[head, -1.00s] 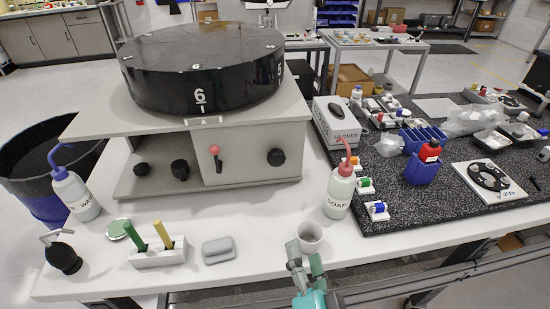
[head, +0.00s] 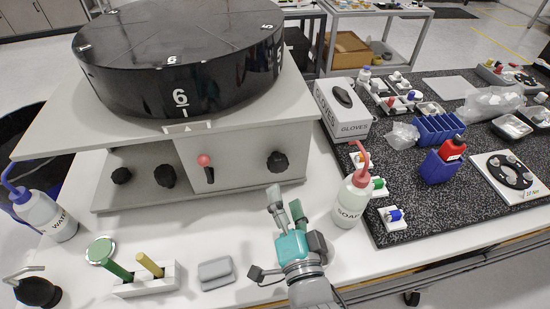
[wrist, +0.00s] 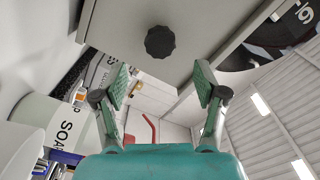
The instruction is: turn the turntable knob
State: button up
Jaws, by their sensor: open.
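A black turntable drum (head: 180,60) marked with numbers sits on a grey housing (head: 235,160). The housing front carries a black lobed knob (head: 277,161) at right, two more black knobs (head: 165,175) (head: 121,175) at left and a red-ball lever (head: 205,163). None of the knobs has a readable label. My gripper (head: 287,205) is open and empty, in front of and below the right knob. In the wrist view that knob (wrist: 160,42) lies ahead, roughly centred between the open fingertips, with a gap; nothing touches it.
A soap bottle (head: 351,200) stands just right of my gripper. A grey block (head: 216,272), a holder with two handled tools (head: 147,278) and a water bottle (head: 47,213) stand to the left. A glove box (head: 342,112) stands right of the housing. The white cup seen earlier is hidden.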

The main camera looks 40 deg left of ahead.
aim_at(277, 169)
jog(key=x, duration=0.9)
jog(key=shift+w+a, duration=0.2)
jog(key=shift+a, duration=0.05)
jog(key=c, duration=1.2)
jog(key=shift+o, duration=0.2)
jog(key=shift+n, duration=0.3)
